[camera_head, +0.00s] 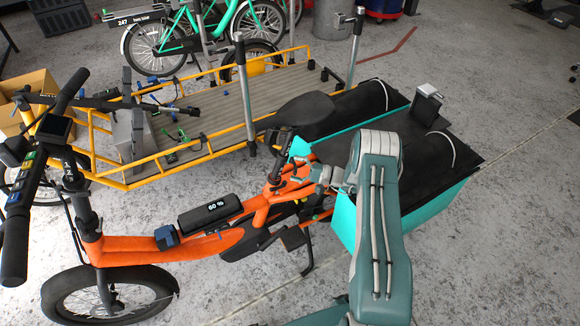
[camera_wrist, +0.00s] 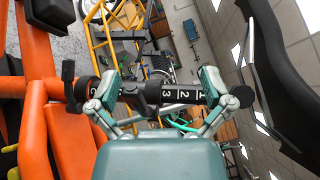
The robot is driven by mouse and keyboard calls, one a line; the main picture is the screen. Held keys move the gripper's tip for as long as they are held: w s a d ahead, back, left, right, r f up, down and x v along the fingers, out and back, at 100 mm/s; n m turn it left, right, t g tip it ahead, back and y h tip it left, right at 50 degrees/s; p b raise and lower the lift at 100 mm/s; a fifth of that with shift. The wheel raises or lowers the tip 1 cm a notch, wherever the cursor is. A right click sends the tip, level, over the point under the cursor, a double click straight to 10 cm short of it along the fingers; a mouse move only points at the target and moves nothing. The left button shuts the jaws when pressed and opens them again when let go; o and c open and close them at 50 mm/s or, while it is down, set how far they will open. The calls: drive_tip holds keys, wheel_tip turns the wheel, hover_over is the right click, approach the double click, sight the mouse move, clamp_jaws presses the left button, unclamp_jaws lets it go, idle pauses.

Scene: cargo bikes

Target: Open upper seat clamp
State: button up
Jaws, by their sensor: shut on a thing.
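The orange cargo bike's black saddle (camera_head: 300,110) sits above its seat post in the body view; the saddle also shows at the right of the wrist view (camera_wrist: 290,75). The seat post (camera_wrist: 184,95), marked 3, 2, 1, lies sideways in the wrist view. A black collar (camera_wrist: 152,93) sits on it, and another collar with a white letter (camera_wrist: 82,89) is at the orange frame (camera_wrist: 70,135). My gripper (camera_wrist: 160,88) has one finger at each end of the numbered stretch and is shut on the post area. The exact contact is unclear. In the body view my gripper (camera_head: 324,176) is beside the post.
A teal cargo box (camera_head: 345,218) with a black cover stands behind the saddle, close to my arm. A yellow-railed cargo bed (camera_head: 220,98) lies beyond the orange bike. Speckled floor (camera_head: 500,270) is open at the right.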

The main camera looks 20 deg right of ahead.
drive_tip(key=shift+s+d+r, duration=0.2)
drive_tip(key=shift+s+d, duration=0.05)
drive_tip(key=shift+d, duration=0.45)
drive_tip(key=shift+s+d+r, duration=0.2)
drive_tip(key=shift+s+d, duration=0.05)
drive_tip(key=shift+d, duration=0.45)
drive_tip(key=v, duration=0.2)
drive_tip(key=f+v, duration=0.1)
drive_tip(key=v, duration=0.2)
drive_tip(key=f+v, duration=0.1)
drive_tip(key=v, duration=0.2)
drive_tip(key=shift+s, duration=0.35)
